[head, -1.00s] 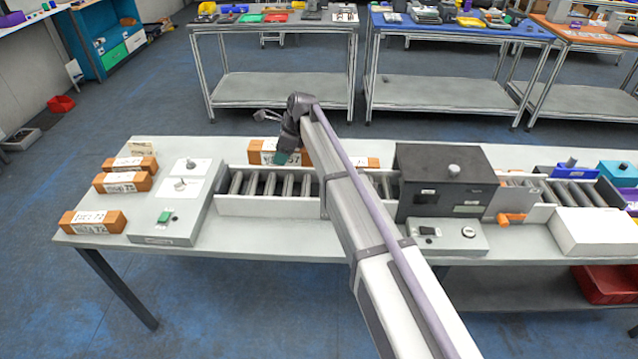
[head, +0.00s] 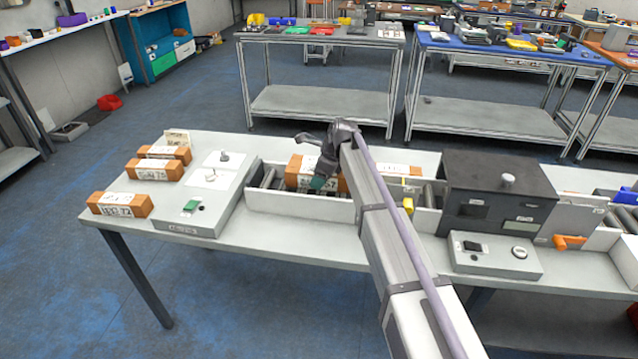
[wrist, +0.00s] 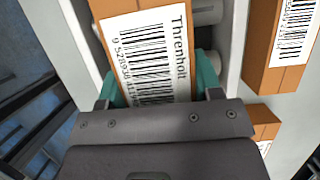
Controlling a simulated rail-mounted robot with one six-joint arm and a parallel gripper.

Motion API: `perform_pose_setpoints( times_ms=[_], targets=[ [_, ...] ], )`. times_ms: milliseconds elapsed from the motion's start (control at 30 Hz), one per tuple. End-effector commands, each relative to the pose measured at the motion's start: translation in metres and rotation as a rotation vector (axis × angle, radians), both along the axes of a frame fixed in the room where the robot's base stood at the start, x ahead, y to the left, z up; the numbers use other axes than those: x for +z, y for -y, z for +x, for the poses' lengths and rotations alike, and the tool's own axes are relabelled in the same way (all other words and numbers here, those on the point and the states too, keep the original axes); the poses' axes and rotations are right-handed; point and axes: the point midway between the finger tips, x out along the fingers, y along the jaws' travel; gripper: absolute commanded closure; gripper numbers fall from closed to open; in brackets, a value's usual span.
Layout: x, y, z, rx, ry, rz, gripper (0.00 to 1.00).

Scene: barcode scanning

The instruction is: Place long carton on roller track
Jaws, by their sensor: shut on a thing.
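The long carton (head: 302,181) is orange-brown with white barcode labels. In the head view it is over the left part of the roller track (head: 298,203), between the low walls, partly behind my gripper (head: 319,183). In the wrist view, the teal fingers of my gripper (wrist: 157,88) are shut on the sides of the carton (wrist: 146,45), with its barcode facing the camera. Grey rollers (wrist: 207,14) show beside it. Whether its underside touches the rollers is hidden.
Several similar cartons (head: 121,205) lie at the table's left end. Another carton (wrist: 287,42) is outside the track wall in the wrist view. A dark scanner box (head: 497,195) stands over the track to the right. A grey control panel (head: 200,200) is left of the track.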

Motion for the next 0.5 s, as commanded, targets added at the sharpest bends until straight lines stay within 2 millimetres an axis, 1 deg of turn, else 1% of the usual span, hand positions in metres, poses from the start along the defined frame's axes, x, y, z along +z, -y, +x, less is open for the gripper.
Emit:
perform_pose_setpoints(
  times_ms=[100, 233, 267, 500],
  targets=[
    [0.0018, 0.0, 0.0, 0.0, 0.0, 0.0, 0.8],
    [-0.003, 0.0, 0.0, 0.0, 0.0, 0.001, 0.8],
    [-0.0014, 0.0001, 0.0, 0.0, 0.0, 0.0, 0.38],
    [-0.0011, 0.0, 0.0, 0.0, 0.0, 0.0, 0.15]
  ],
)
